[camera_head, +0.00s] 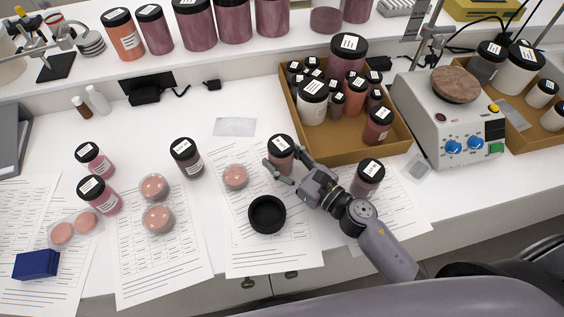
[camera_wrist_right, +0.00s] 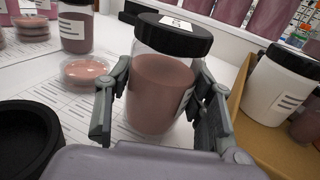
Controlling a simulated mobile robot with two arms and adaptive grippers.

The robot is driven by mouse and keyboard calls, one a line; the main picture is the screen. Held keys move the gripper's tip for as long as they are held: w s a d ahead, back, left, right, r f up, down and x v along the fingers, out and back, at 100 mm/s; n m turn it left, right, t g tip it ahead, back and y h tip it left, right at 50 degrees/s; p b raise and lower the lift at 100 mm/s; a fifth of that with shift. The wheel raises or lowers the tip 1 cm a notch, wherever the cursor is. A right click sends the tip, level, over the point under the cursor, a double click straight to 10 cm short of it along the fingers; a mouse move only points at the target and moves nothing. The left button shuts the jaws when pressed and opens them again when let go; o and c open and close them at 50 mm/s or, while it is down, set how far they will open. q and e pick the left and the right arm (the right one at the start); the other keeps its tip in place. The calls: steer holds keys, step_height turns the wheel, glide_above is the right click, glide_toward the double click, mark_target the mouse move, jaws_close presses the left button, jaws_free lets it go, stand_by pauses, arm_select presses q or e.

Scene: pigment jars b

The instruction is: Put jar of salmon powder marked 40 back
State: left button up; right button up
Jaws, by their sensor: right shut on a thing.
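A clear jar with a black lid (camera_head: 281,141) and dusty salmon-brown powder stands upright between the fingers of my right gripper (camera_head: 285,167). In the right wrist view the same jar (camera_wrist_right: 162,92) fills the middle, with a finger closed on each side. I cannot read the number on its label or tell whether its base touches the paper. A brown cardboard tray (camera_head: 350,151) holding large and small jars is to the right of the gripper; its wall (camera_wrist_right: 237,95) also shows in the right wrist view. My left gripper is out of view.
A black open dish (camera_head: 267,214) and a petri dish of pink powder (camera_head: 235,177) lie left of the gripper. A jar (camera_head: 368,178) stands close on its right, another (camera_head: 187,157) farther left. A hotplate (camera_head: 447,130) stands right of the tray. The tray's front left has bare floor.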

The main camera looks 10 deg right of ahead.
steer(key=shift+f, duration=0.35)
steer(key=shift+f+b, duration=0.3)
steer(key=o, duration=1)
steer(key=shift+r, duration=0.1)
steer(key=shift+r+p, duration=0.2)
steer(key=shift+p, duration=0.15)
steer(key=b+v, duration=0.1)
steer(key=v, duration=0.2)
steer(key=b+v, duration=0.2)
steer(key=v, duration=0.1)
steer(key=b+v, duration=0.1)
steer(key=v, duration=0.3)
steer(key=shift+s+f, duration=0.1)
steer(key=shift+f, duration=0.2)
steer(key=shift+r+b+v, duration=0.2)
steer(key=shift+b+v, duration=0.3)
steer(key=shift+v, duration=0.4)
